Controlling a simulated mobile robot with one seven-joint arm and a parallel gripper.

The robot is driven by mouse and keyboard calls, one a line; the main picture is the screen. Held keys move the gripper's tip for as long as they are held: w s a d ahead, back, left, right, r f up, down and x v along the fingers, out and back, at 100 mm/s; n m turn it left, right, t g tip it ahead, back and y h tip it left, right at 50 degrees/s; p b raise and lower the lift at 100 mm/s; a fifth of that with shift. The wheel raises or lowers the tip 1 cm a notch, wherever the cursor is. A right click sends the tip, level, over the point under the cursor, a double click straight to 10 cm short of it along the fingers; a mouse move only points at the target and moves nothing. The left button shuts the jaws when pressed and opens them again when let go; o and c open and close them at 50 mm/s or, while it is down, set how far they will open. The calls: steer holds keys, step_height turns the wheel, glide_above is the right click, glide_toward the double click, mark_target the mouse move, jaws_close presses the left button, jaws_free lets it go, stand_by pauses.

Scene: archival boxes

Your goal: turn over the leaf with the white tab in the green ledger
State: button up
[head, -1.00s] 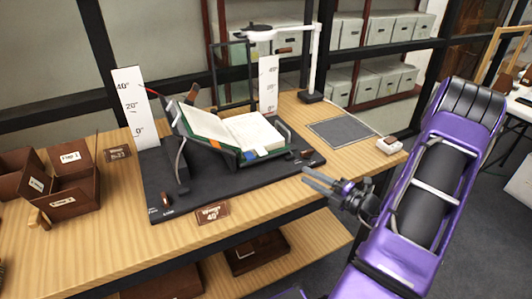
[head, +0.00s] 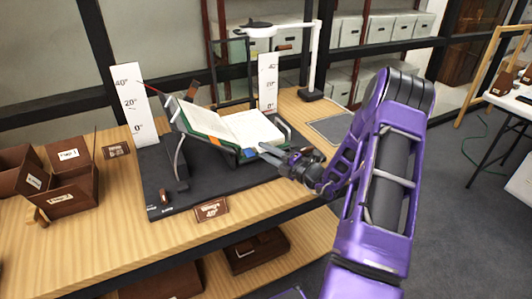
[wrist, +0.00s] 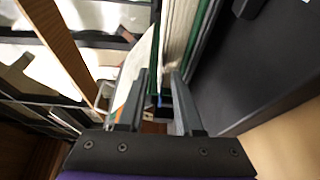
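The green ledger (head: 207,124) lies open on a dark cradle, its left side tilted up and its right pages (head: 252,128) facing up. An orange tab (head: 215,141) and a blue tab (head: 249,152) show at its front edge. I cannot make out a white tab. My gripper (head: 270,153) is at the ledger's front right edge, its fingers pointing at the pages. In the wrist view the gripper's fingers (wrist: 158,108) are apart, with the page edges (wrist: 178,35) and green cover just beyond them. I cannot tell whether a leaf is between them.
The cradle stands on a black base (head: 200,197) with upright scale boards (head: 133,105) at left and behind. A white lamp stand (head: 314,60) rises behind. Brown boxes (head: 70,190) stand at left. A grey mat (head: 330,130) lies on the table at right, partly behind my arm.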

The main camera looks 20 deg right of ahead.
jaws_close()
stand_by(1.5)
